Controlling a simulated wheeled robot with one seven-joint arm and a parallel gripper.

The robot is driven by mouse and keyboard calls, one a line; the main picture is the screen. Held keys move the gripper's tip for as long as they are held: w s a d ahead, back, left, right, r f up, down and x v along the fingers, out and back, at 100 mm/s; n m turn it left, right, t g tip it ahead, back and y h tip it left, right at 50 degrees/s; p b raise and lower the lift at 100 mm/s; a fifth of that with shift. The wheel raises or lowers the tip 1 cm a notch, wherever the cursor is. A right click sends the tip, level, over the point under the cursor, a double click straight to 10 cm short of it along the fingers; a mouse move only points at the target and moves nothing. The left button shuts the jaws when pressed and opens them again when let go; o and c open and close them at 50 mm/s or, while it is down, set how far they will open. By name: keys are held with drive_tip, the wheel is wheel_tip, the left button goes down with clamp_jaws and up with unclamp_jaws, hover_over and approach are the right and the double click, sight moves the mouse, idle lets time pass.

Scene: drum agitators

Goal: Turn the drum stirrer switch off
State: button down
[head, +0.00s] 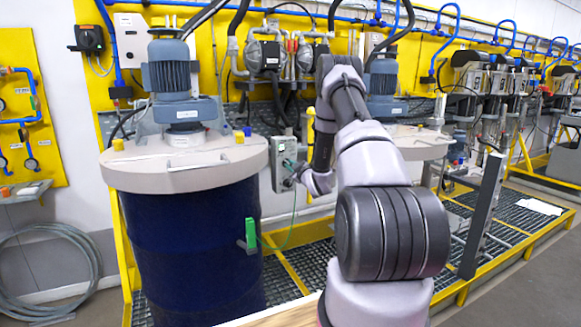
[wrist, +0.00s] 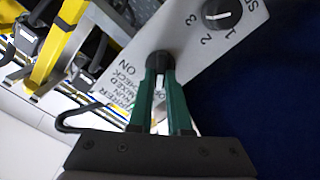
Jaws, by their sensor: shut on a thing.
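The switch box (head: 279,178) is a grey-white panel standing beside the blue drum (head: 190,245) in the head view. In the wrist view the panel (wrist: 188,45) is tilted and close. The stirrer switch (wrist: 159,60) is a small black rotary knob with "ON" and other lettering printed beside it. My gripper (wrist: 162,75) has green fingers, which are shut on this knob and partly hide it and the printing. In the head view my gripper (head: 291,166) is small at the box face, so the knob cannot be made out there.
A second black knob (wrist: 222,14), marked 1, 2, 3, sits on the same panel. A motor (head: 170,75) stands on the drum lid (head: 185,160). A green clamp (head: 251,235) with a cable is at the drum's side. A second drum stands behind my arm.

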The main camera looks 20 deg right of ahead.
idle(0.4)
drive_tip(key=c, duration=0.9)
unclamp_jaws()
drive_tip(key=shift+o, duration=0.2)
drive_tip(key=s, duration=1.1)
drive_tip(key=shift+d, duration=0.2)
drive_tip(key=shift+w, duration=0.1)
